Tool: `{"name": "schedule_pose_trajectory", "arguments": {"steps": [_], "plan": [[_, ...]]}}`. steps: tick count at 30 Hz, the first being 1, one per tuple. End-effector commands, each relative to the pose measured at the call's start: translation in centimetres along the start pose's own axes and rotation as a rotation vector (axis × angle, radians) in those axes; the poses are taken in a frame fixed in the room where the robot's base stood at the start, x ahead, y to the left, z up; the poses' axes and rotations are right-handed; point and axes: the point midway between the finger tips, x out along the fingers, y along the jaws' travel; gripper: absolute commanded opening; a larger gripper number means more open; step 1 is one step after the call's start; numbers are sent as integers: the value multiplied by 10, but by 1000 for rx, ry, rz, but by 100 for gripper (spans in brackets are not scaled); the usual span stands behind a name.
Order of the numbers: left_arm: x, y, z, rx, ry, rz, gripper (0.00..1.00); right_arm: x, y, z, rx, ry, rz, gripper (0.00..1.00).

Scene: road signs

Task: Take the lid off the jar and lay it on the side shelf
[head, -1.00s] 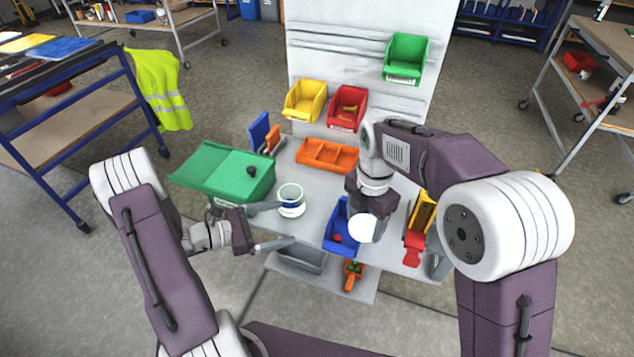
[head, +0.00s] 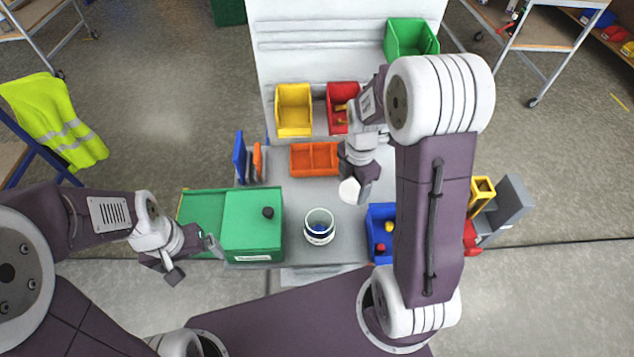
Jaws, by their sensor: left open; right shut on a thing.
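The jar (head: 319,228) is white and stands open on the grey worktop, with something blue inside. My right gripper (head: 352,181) is shut on a round white lid (head: 349,191) and holds it behind and to the right of the jar, apart from it. The gripper partly hides the lid. My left gripper (head: 192,259) is open and empty, left of the green box (head: 252,238) and away from the jar. A grey panel (head: 513,207) stands out at the right edge of the worktop; I cannot tell whether it is the side shelf.
The green box has a dark knob, with a green panel (head: 203,208) at its left. An orange tray (head: 315,158), yellow bin (head: 294,109) and red bin (head: 338,118) are at the back. A blue bin (head: 379,236) stands right of the jar, partly behind my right arm.

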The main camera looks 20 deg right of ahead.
Motion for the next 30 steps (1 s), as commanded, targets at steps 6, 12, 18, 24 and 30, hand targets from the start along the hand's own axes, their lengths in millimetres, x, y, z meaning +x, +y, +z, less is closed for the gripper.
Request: {"name": "schedule_pose_trajectory", "arguments": {"steps": [6, 12, 18, 24, 30], "plan": [[0, 0, -2, 30, 19, -8, 95, 10, -3, 2, 9, 1, -4, 16], [5, 0, -2, 28, 18, -7, 95, 54, -3, 1, 8, 2, -5, 16], [6, 0, -2, 26, 17, -7, 95, 65, -2, 2, 8, 0, -1, 16], [10, 0, -1, 26, 16, -7, 95, 97, -3, 1, 7, 1, -3, 16], [10, 0, -1, 26, 16, -7, 95, 101, -2, 2, 7, 0, 0, 16]]}}
